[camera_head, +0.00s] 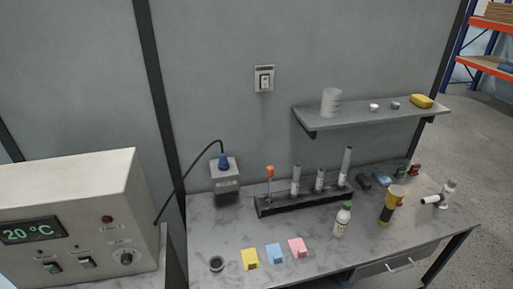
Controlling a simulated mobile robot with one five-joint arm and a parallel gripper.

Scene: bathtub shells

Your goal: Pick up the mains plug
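The mains plug (224,160) is blue and sits on top of a grey socket box (226,181) near the wall, at the back left of the table. It looks seated in the box. A black cable (187,180) arches from the plug down left to the side of the white control unit. My gripper is not in view.
The control unit (70,215) with a 20 °C display fills the lower left. A dark rack (300,201) with several upright tools and tubes stands right of the socket box. Yellow, blue and pink blocks, a bottle (342,220) and a flashlight (390,206) stand in front. A shelf (370,112) overhangs.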

